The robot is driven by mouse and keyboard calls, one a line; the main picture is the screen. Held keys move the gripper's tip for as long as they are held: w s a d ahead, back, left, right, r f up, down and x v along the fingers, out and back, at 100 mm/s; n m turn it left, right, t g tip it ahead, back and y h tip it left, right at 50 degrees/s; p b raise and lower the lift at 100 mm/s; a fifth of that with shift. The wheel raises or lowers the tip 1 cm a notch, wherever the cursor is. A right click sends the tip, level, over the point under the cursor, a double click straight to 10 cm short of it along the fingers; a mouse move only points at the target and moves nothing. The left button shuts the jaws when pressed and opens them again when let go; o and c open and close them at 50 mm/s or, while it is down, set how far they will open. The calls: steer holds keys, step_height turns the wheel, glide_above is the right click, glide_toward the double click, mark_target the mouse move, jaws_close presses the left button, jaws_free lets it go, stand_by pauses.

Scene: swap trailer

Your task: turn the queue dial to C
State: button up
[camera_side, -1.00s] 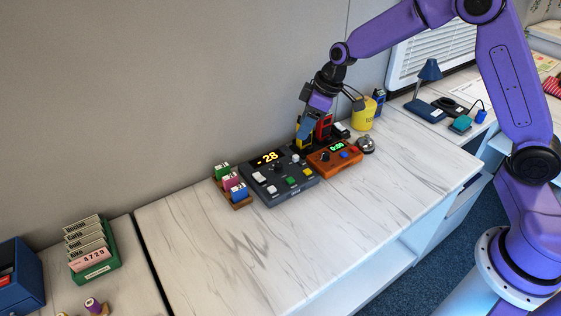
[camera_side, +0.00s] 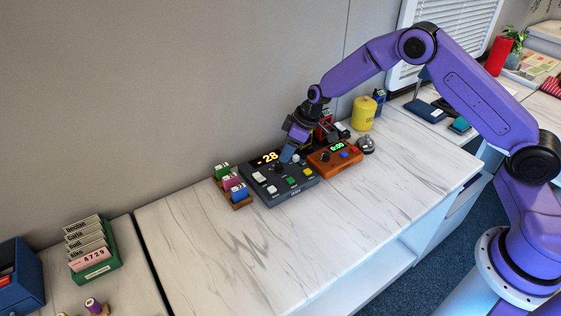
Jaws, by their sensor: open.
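The dark grey console (camera_side: 297,190) sits on the marble-look counter, with a lit display (camera_side: 268,157) reading 28, several coloured buttons and a dark round dial (camera_side: 277,167) near its middle. The dial's letters are too small to read. My gripper (camera_side: 286,155) is open, pointing down just above the console's back edge, close to the dial. Whether its fingertips touch the dial cannot be told. The gripper hides part of the console's back right.
An orange timer box (camera_side: 335,160) showing 0:00 stands right of the console, with a bell (camera_side: 366,145) beside it. A wooden rack of coloured blocks (camera_side: 236,199) stands close on the left. A yellow canister (camera_side: 364,114) is behind. The counter's front is clear.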

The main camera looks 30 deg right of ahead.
mark_target(279, 164)
steer(key=shift+x, duration=3.05)
jaws_close()
